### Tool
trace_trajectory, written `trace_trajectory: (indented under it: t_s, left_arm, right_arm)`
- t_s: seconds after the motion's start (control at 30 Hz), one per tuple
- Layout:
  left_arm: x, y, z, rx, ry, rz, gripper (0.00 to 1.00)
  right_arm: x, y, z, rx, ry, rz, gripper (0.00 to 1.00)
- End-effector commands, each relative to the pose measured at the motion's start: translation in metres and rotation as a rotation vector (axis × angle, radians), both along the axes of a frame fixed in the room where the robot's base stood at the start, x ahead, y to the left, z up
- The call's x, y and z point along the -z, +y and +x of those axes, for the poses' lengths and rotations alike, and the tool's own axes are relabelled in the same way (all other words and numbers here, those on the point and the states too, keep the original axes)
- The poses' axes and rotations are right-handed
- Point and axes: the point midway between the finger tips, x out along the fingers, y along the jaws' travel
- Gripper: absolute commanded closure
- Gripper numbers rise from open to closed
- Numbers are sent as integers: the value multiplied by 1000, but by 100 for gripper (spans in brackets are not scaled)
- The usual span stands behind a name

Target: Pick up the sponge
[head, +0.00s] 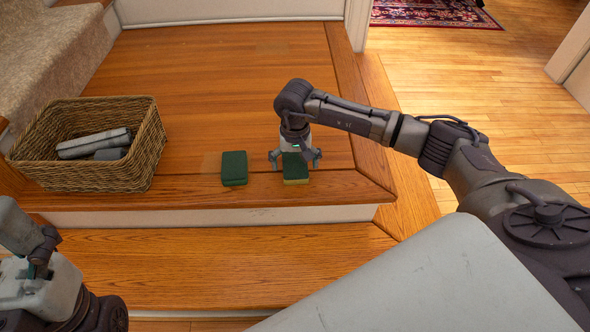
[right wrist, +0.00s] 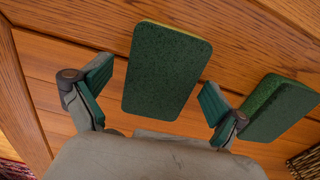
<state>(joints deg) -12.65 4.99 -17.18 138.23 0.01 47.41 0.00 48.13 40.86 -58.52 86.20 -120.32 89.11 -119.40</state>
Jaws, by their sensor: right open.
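Two sponges with dark green tops lie flat on the wooden landing. The right one (head: 296,174) shows a yellow underside and sits under my right gripper (head: 295,160). In the right wrist view this sponge (right wrist: 166,72) lies between the two spread fingers of my right gripper (right wrist: 157,102), with a gap on each side. The left sponge (head: 234,168) lies a short way to the left, and it also shows in the right wrist view (right wrist: 281,108). My right gripper is open. My left arm shows at the lower left, but its fingers are out of view.
A wicker basket (head: 150,160) with grey objects (head: 94,143) inside stands on the landing at the left. The landing's front edge drops to a lower wooden step (head: 200,268). Carpeted stairs (head: 50,50) rise at the far left. The landing behind the sponges is clear.

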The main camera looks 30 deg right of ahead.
Motion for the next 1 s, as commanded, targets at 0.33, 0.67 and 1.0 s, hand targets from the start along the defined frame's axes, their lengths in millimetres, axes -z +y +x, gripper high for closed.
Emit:
trace_trajectory:
  t_s: [0.33,0.67,1.0]
  left_arm:
    - [-1,0,0,0,-2,0,11]
    - [-1,0,0,0,-3,0,11]
    - [-5,0,-1,1,-8,-2,11]
  right_arm:
    - [2,0,0,1,-1,1,18]
    - [2,0,0,1,-1,0,45]
    - [-6,0,1,1,-1,1,45]
